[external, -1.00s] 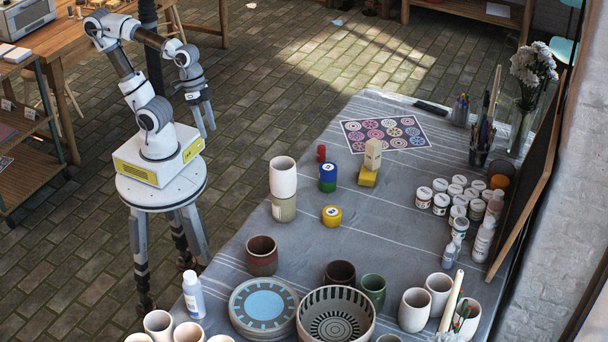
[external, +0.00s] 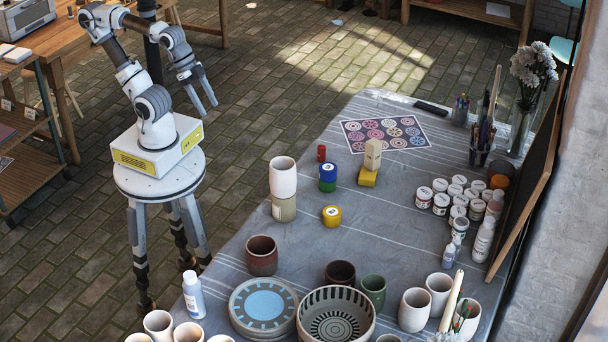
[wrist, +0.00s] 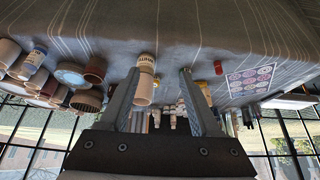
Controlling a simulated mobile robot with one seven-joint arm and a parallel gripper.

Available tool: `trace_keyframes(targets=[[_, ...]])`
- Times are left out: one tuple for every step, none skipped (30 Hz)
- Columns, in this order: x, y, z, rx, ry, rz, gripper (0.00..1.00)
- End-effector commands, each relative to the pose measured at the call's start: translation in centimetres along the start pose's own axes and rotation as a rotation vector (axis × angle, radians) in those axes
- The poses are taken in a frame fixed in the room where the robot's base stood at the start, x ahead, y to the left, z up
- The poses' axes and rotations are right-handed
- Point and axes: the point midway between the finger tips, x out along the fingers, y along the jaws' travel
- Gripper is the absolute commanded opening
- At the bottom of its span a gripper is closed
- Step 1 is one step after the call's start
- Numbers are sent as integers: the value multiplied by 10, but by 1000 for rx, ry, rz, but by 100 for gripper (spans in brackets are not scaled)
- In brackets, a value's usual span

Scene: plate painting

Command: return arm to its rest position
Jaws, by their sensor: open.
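My gripper (external: 204,102) is open and empty, held in the air at the left of the table, with its fingers pointing down and to the right. My arm rises from its base and bends over toward the gripper. In the wrist view, my two fingers (wrist: 160,98) are spread apart, and the tabletop shows upside down beyond them.
A wooden shelf (external: 30,150) stands left of my base. Brick floor lies clear between base and table.

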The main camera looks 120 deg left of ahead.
Motion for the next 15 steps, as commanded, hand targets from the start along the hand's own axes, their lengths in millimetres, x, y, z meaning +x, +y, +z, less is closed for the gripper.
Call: trace_keyframes(targets=[[-23, 0, -12, 0, 0, 0, 64], [-30, 0, -16, 0, 0, 0, 64], [-40, 0, -21, 0, 0, 0, 64], [-47, 0, -25, 0, 0, 0, 64], [-54, 0, -29, 0, 0, 0, 64], [-62, 0, -34, 0, 0, 0, 64], [-69, 0, -37, 0, 0, 0, 64], [-76, 0, -41, 0, 0, 0, 64], [-84, 0, -45, 0, 0, 0, 64], [-90, 0, -48, 0, 0, 0, 64], [-96, 0, -51, 0, 0, 0, 64], [-101, 0, -54, 0, 0, 0, 64], [-104, 0, -56, 0, 0, 0, 64], [-107, 0, -58, 0, 0, 0, 64], [-109, 0, -59, 0, 0, 0, 64]])
